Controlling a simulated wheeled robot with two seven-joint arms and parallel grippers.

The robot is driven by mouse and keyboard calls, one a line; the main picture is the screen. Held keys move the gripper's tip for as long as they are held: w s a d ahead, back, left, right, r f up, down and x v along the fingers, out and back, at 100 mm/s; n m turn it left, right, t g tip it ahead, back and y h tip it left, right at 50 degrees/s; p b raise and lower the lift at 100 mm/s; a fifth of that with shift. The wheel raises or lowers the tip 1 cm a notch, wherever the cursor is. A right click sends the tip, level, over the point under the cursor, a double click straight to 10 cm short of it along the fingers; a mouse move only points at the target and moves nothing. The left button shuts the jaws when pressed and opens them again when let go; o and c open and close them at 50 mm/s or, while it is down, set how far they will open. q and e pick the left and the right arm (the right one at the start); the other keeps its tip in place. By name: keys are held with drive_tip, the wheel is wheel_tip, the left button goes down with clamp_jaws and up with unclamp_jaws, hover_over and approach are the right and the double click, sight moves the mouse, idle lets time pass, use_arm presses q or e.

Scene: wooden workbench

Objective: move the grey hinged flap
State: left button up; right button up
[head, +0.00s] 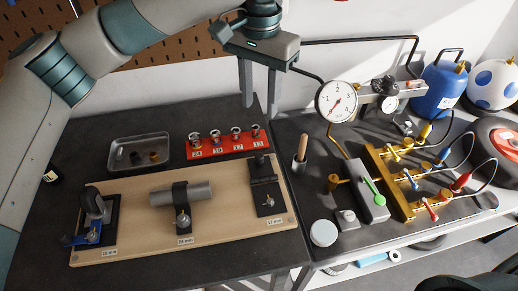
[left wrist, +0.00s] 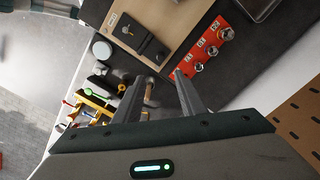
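A dark grey hinged flap (head: 262,166) sits on a dark plate at the right end of the wooden board (head: 222,220). A small metal bolt with a wing-shaped head stands on the plate in front of the hinge. The flap also shows near the top of the left wrist view (left wrist: 152,47). My left gripper (head: 259,108) points down above the back of the bench, behind and above the flap. Its two fingers are apart with nothing between them, as the left wrist view (left wrist: 160,77) also shows. My right gripper is not in view.
A red socket rack (head: 222,152) and a metal tray (head: 112,153) stand behind the board. A grey tube (head: 198,191) lies clamped mid-board. Right of the flap are a wooden-handled tool (head: 302,148), a pressure gauge (head: 337,100) and a brass manifold (head: 388,180) with hoses.

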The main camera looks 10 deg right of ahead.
sight(259, 155)
use_arm(q)
wheel_tip(259, 155, down, 16)
drive_tip(key=p, duration=0.5)
drive_tip(key=shift+w, duration=0.15)
drive_tip(key=shift+f, duration=0.8)
clamp_jaws()
